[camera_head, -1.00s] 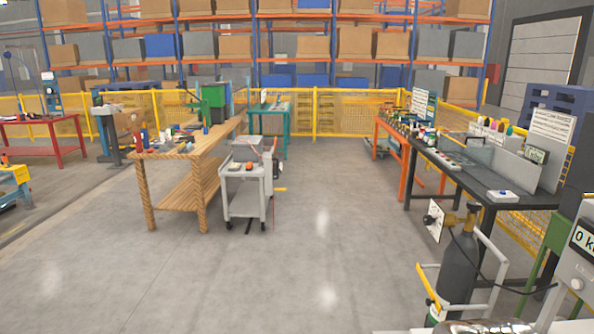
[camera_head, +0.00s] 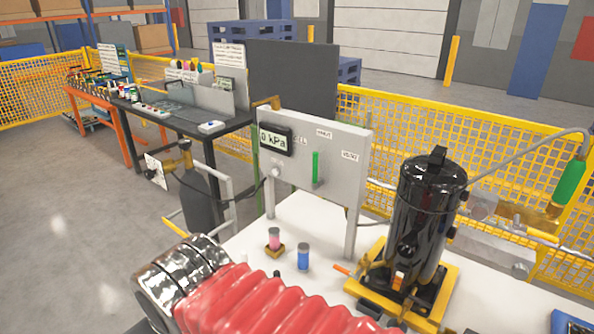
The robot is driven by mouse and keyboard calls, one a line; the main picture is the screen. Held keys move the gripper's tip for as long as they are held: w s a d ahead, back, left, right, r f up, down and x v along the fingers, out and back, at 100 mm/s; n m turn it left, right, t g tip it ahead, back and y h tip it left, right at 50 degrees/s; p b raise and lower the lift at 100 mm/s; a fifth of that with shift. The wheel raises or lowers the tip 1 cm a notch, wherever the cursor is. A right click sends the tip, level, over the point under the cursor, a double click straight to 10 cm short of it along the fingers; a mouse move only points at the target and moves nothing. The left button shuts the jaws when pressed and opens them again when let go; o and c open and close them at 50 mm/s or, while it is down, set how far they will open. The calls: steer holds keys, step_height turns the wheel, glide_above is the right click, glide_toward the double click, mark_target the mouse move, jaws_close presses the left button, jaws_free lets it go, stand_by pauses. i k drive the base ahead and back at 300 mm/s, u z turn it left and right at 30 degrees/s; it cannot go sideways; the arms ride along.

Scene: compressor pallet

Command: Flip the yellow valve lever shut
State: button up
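A black upright compressor tank (camera_head: 428,225) stands on a yellow pallet-like base (camera_head: 440,300) on a white tabletop. An orange lever-like piece (camera_head: 342,269) sticks out left of the tank at its foot. A brass-coloured fitting (camera_head: 535,222) with a green handle (camera_head: 569,183) sits on the pipework at the far right. I cannot tell for sure which part is the yellow valve lever, nor its position. My red ribbed arm sleeve crosses the bottom of the view, left of the tank and apart from it. My gripper's fingers do not show.
A gas cylinder cart (camera_head: 203,205) is left. Yellow mesh fencing (camera_head: 400,125) runs behind. Open floor lies left.

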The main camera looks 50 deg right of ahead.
mark_target(516, 225)
steer(key=z, duration=3.55)
